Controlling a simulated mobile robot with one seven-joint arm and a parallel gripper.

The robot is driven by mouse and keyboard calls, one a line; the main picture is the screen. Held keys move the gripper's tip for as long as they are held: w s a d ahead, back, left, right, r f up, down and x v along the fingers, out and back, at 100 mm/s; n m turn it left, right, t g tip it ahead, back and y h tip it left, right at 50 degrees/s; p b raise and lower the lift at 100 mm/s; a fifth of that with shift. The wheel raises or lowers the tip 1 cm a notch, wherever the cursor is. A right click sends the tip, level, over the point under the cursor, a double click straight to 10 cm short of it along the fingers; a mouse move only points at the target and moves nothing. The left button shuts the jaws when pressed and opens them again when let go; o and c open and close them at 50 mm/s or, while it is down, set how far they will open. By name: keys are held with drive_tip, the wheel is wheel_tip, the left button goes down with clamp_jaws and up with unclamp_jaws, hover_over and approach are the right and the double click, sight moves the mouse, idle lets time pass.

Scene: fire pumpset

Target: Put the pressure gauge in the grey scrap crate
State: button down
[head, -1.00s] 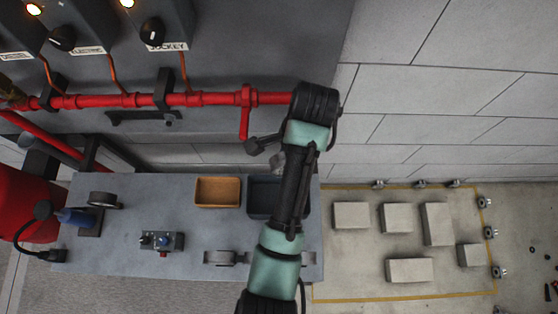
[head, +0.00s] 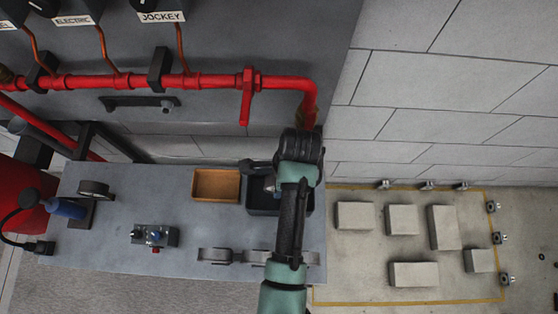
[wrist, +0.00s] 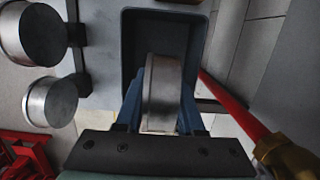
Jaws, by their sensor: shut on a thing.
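The pressure gauge (wrist: 163,92) is a round silver metal body seen nearly edge-on in the wrist view. My gripper (wrist: 160,95) is shut on it, with a blue finger on each side. The gauge is in front of the inside of the grey scrap crate (wrist: 199,45), a dark, open rectangular bin. I cannot tell how far the gauge is above the crate floor. In the head view the crate (head: 262,207) stands on the bench, partly hidden by my arm. My gripper is mostly hidden there too.
An orange-brown tray (head: 216,199) stands left of the crate. Round metal parts (wrist: 50,102) are left of it in the wrist view. A red pipe (head: 312,97) with a brass fitting (wrist: 285,157) comes close on the right. A small valve block (head: 154,237) sits on the bench.

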drive_tip(key=shift+f, duration=2.2)
drive_tip(key=shift+f, duration=0.2)
drive_tip(key=c, duration=0.5)
unclamp_jaws()
drive_tip(key=r, duration=0.4)
drive_tip(key=d+r, duration=0.1)
drive_tip(key=r, duration=0.7)
drive_tip(key=shift+d+r, duration=0.15)
drive_tip(key=shift+d, duration=0.25)
